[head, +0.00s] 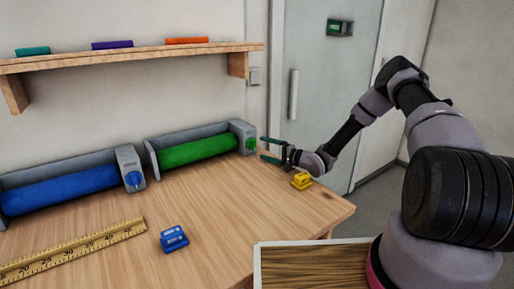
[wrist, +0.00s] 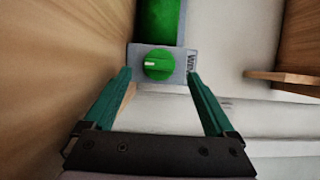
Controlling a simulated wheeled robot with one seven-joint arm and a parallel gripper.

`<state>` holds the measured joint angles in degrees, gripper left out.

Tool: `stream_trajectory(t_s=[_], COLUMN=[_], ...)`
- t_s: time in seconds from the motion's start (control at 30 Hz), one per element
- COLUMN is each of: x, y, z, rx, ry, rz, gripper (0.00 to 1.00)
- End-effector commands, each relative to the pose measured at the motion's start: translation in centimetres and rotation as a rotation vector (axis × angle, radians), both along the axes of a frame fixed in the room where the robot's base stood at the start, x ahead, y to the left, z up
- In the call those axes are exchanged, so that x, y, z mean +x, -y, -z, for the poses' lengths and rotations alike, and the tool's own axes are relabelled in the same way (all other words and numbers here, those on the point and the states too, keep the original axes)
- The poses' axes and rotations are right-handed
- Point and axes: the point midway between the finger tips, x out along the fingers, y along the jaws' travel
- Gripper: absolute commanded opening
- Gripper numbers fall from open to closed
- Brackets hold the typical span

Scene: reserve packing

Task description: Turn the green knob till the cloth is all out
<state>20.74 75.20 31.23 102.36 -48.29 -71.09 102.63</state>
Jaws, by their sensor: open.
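The green knob (head: 250,143) sits on the grey end block of the right-hand roller unit on the table. In the wrist view the knob (wrist: 158,63) is round, with a pale mark on its left side, and lies ahead between the fingers. The green cloth (head: 197,151) is wound on the roller in its grey holder; it shows in part in the wrist view (wrist: 158,20). My gripper (head: 264,149) is open, its two teal fingers apart and pointing at the knob. In the wrist view the fingertips (wrist: 159,72) are on either side of the knob, without visible contact.
A blue roller unit (head: 62,189) stands to the left, with a yellow ruler (head: 75,250) and a blue block-like item (head: 174,239) in front. A yellow item (head: 301,181) stands under my wrist near the table's right edge. A shelf (head: 130,59) hangs above.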

Motion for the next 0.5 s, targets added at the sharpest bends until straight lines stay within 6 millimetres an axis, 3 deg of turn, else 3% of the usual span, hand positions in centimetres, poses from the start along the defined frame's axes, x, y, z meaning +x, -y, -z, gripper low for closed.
stream_trajectory(t_s=[0.2,0.5], x=[1.9,2.7], y=[-2.9,-3.9], z=[0.1,0.1], rx=[-0.002,-0.001], ry=[-0.001,-0.003], rz=[0.000,0.002], gripper=[0.90,0.90])
